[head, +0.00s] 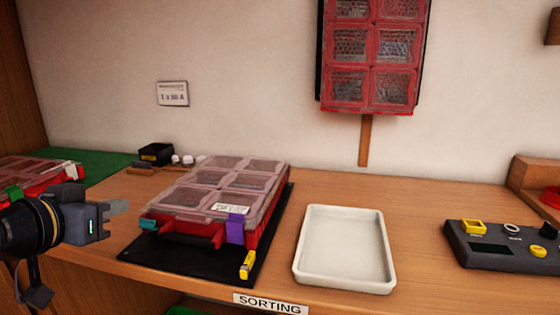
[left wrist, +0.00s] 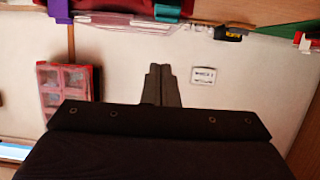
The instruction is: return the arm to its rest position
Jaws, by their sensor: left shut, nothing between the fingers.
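My left gripper (head: 118,207) comes in from the left edge in the head view. It is shut and empty, just left of the red case (head: 262,196) and apart from it as far as I can tell. In the left wrist view the two fingers (left wrist: 161,70) lie together with nothing between them, and the wall is behind them. My right gripper is not in view.
The red case with clear lids sits on a black mat (head: 140,262). An empty white tray (head: 345,284) stands right of it, then a dark control box (head: 490,259). Another red case (head: 28,170) is at far left. A red compartment case (head: 366,108) hangs on the wall.

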